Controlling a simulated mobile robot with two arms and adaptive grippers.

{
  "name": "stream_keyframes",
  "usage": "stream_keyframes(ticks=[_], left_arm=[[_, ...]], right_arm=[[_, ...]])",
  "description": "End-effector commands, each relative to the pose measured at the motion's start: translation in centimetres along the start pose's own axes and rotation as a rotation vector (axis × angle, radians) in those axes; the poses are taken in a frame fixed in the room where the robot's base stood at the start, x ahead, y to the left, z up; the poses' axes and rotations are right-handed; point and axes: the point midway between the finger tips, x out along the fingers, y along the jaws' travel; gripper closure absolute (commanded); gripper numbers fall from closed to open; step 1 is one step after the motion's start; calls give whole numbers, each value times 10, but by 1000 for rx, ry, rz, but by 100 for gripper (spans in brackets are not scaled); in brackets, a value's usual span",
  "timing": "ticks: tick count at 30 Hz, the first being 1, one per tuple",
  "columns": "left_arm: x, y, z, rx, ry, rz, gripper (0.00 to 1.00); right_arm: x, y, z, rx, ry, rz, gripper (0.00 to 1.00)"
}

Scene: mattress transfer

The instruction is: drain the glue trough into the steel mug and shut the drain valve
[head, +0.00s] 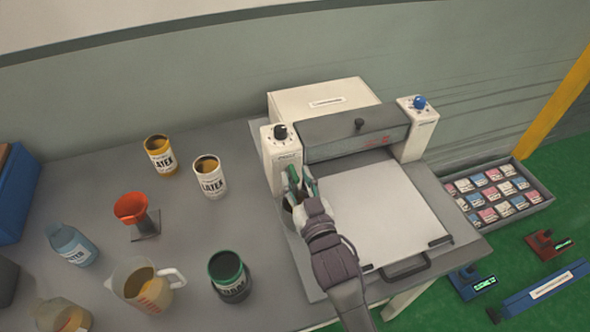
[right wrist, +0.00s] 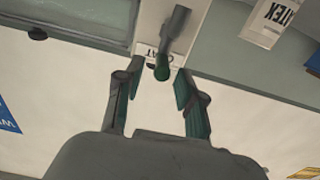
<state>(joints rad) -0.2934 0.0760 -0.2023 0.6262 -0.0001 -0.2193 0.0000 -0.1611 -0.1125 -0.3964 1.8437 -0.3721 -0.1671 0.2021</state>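The cream and grey gluing machine (head: 283,155) stands on the table, with a white sheet on its bed. Its trough is inside the housing, and I cannot see the glue level. The drain valve, a grey lever with a green tip (right wrist: 162,70), points towards my right gripper in the right wrist view. My right gripper (head: 299,182) is at the machine's left end. Its fingers (right wrist: 158,88) are apart on either side of the green tip, with gaps. I cannot make out the steel mug; the area below the valve is mostly hidden by my gripper. My left gripper is out of view.
Left of the machine stand latex cans (head: 209,180), an orange funnel (head: 131,208), a measuring jug (head: 140,288), a blue bottle (head: 71,246) and a dark green-rimmed jar (head: 230,278). A tray of small packets (head: 530,208) lies at the right.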

Motion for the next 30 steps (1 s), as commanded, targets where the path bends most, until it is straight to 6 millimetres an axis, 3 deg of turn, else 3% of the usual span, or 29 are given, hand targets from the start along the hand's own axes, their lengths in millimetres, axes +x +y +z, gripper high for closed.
stream_keyframes(ticks=[4,14,21,30], left_arm=[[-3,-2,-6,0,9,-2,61],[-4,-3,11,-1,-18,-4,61],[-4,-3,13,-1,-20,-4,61],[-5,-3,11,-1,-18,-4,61]], right_arm=[[14,0,0,-1,0,1,61],[17,0,0,0,0,0,61],[17,0,0,0,0,0,98],[17,1,0,-1,0,-6,100]])
